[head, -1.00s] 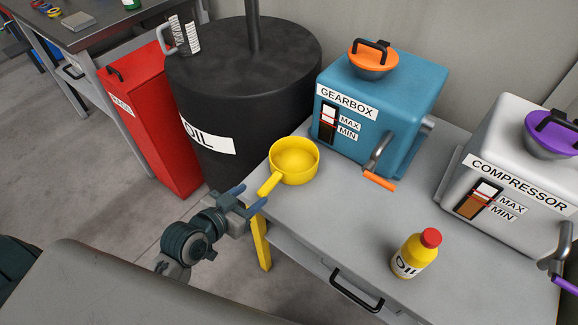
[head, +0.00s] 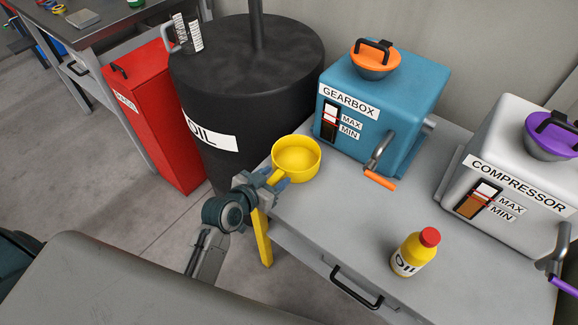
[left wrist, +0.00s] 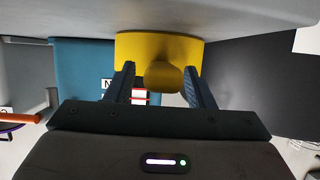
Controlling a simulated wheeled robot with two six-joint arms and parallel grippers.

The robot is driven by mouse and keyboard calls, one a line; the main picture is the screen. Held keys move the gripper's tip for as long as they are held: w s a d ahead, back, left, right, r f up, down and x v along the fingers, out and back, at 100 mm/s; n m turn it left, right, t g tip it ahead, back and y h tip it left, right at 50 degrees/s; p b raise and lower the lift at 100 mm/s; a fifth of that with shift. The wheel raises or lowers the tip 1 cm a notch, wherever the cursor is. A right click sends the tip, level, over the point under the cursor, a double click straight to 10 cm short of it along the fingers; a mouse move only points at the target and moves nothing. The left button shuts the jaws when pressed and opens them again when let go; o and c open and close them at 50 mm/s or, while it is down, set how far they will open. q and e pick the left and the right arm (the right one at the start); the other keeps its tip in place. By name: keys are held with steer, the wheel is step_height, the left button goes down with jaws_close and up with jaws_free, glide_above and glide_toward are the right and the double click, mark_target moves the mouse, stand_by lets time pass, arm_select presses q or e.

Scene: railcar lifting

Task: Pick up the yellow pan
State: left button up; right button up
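The yellow pan (head: 297,158) sits upright on the grey table's left edge, its handle pointing towards my left gripper (head: 273,182). In the left wrist view the pan (left wrist: 130,48) appears upside down, with its handle end facing the camera. My left gripper (left wrist: 162,86) is open, with one blue finger on each side of the handle. Gaps show between both fingers and the handle, so it is around the handle but not closed on it. In the head view the gripper hides part of the handle. My right gripper is not in view.
The blue gearbox (head: 391,115) stands behind and right of the pan, with an orange-handled crank (head: 379,180). A black oil drum (head: 245,95) is close on the left. A yellow oil bottle (head: 411,258) and the white compressor (head: 510,145) are further right. The table's middle is clear.

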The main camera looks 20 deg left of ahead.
arm_select(q)
jaws_close()
steer(key=shift+r, duration=0.1)
